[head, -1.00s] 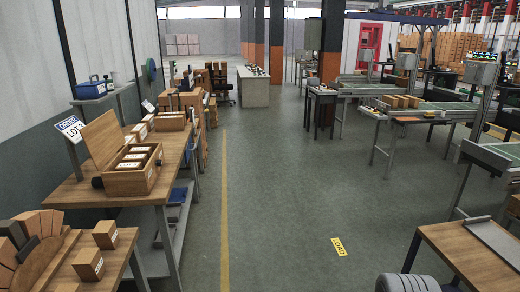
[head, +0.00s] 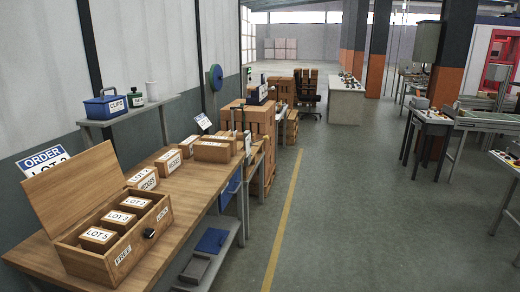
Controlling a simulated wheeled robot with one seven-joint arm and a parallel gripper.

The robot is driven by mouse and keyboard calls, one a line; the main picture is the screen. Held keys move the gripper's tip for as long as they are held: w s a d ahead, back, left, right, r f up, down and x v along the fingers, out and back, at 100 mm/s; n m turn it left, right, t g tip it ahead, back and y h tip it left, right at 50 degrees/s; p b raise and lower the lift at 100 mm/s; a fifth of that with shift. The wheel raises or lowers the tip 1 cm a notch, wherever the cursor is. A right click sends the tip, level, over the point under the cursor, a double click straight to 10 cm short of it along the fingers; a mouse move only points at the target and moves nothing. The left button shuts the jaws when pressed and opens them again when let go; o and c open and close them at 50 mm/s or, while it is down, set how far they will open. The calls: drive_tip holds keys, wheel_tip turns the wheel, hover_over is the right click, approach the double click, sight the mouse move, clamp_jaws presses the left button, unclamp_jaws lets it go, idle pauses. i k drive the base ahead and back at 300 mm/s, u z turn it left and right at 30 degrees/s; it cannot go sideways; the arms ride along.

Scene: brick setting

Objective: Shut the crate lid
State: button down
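The wooden crate (head: 124,255) stands on a wooden workbench (head: 195,213) at the lower left of the head view. Its lid (head: 73,189) is open, tilted up and back along the rear left side. Inside are blocks, with labels reading LOT 5 (head: 97,238), LOT 3 (head: 119,220) and LOT 2 (head: 136,204). The front wall bears the words FREE and LOCK and a dark round knob (head: 149,233). My gripper is not in view.
Labelled bricks (head: 168,162) stand on the bench behind the crate. A shelf (head: 128,112) on the wall holds a blue CLIPS box (head: 104,107). An order sign (head: 42,160) stands behind the lid.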

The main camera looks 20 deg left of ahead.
sight(61, 195)
drive_tip(key=u, duration=0.4)
drive_tip(key=i, duration=1.1)
drive_tip(key=u, duration=1.7)
drive_tip(key=i, duration=0.95)
drive_tip(key=u, duration=0.95)
